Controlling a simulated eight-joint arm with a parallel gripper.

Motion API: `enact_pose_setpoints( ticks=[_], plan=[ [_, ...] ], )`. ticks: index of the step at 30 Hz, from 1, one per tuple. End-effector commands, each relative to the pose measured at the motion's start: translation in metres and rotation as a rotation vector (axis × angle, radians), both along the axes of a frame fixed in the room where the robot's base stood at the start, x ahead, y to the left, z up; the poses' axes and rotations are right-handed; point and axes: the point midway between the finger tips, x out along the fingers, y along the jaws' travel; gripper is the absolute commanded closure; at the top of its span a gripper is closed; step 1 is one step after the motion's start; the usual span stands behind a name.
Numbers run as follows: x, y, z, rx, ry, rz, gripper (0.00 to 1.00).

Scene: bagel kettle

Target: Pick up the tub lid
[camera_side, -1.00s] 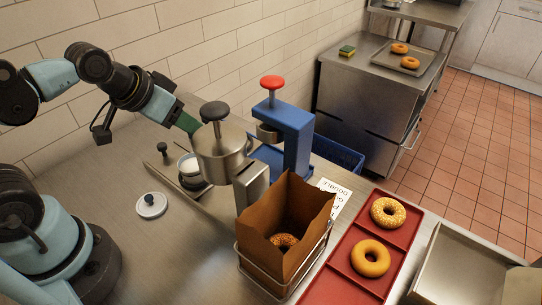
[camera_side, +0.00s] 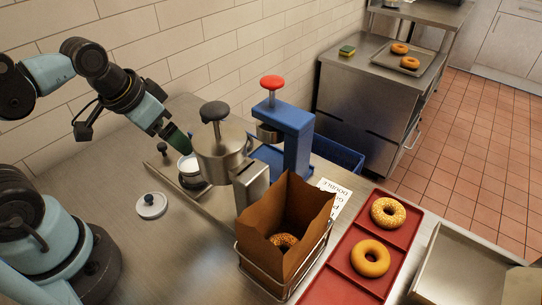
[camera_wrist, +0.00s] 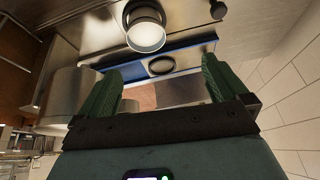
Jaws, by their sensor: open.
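The tub lid (camera_side: 151,205), a white disc with a dark knob, lies on the steel counter at the left in the side view. I cannot make it out in the wrist view. The open tub (camera_side: 189,168) with white contents stands to its upper right, and it also shows in the wrist view (camera_wrist: 146,34). My gripper (camera_side: 182,146) has green fingers and is above the counter near the tub, up and right of the lid. In the wrist view my gripper (camera_wrist: 162,68) has its fingers spread, with nothing between them.
A steel kettle (camera_side: 220,153) and a blue press (camera_side: 298,140) stand right of my gripper. A paper bag (camera_side: 275,250) with a bagel sits in a wire holder at the front. A red tray (camera_side: 340,286) with bagels lies further right. Counter around the lid is mostly clear.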

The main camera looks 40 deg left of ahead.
Motion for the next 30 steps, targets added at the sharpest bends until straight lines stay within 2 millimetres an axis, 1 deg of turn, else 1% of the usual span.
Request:
enact_pose_setpoints(
  ticks=[1, 3, 6, 9, 10, 14, 24, 30],
  plan=[
    [-0.015, 0.005, -0.003, 0.015, 0.077, -0.021, 0.0],
    [-0.035, 0.009, -0.006, 0.028, 0.185, -0.064, 0.0],
    [-0.061, 0.012, -0.007, 0.033, 0.316, -0.12, 0.0],
    [-0.079, 0.014, -0.005, 0.028, 0.402, -0.162, 0.0],
    [-0.082, 0.014, -0.005, 0.027, 0.418, -0.171, 0.0],
    [-0.088, 0.014, -0.009, 0.023, 0.447, -0.185, 0.0],
    [-0.087, 0.014, -0.044, 0.024, 0.444, -0.185, 0.0],
    [-0.086, 0.013, -0.061, 0.024, 0.444, -0.184, 0.0]
  ],
)
